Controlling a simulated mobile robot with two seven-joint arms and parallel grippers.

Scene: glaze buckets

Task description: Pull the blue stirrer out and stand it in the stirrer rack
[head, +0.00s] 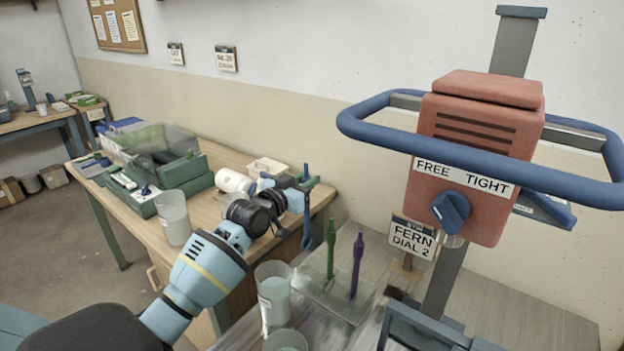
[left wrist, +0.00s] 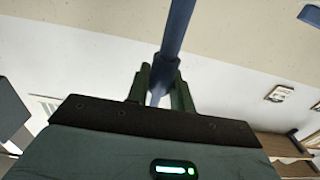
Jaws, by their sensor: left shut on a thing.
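My left gripper (head: 303,184) is shut on the blue stirrer (head: 307,228), near the stirrer's upper part. The stirrer hangs roughly upright, with its wider end down. In the left wrist view the blue stirrer (left wrist: 179,28) runs up from between the dark green fingers (left wrist: 160,85). The stirrer rack (head: 340,299) is a pale, see-through block on the grey bench, right of and nearer than the stirrer. A green stirrer (head: 330,256) and a purple stirrer (head: 357,262) stand in it. My right gripper is not in view.
Clear buckets stand left of the rack (head: 272,298) and at the bottom edge (head: 285,341). Another bucket (head: 173,218) is on the wooden table. A red mixer head (head: 475,150) with a blue guard ring (head: 385,122) overhangs the right side. A sign (head: 412,238) stands behind the rack.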

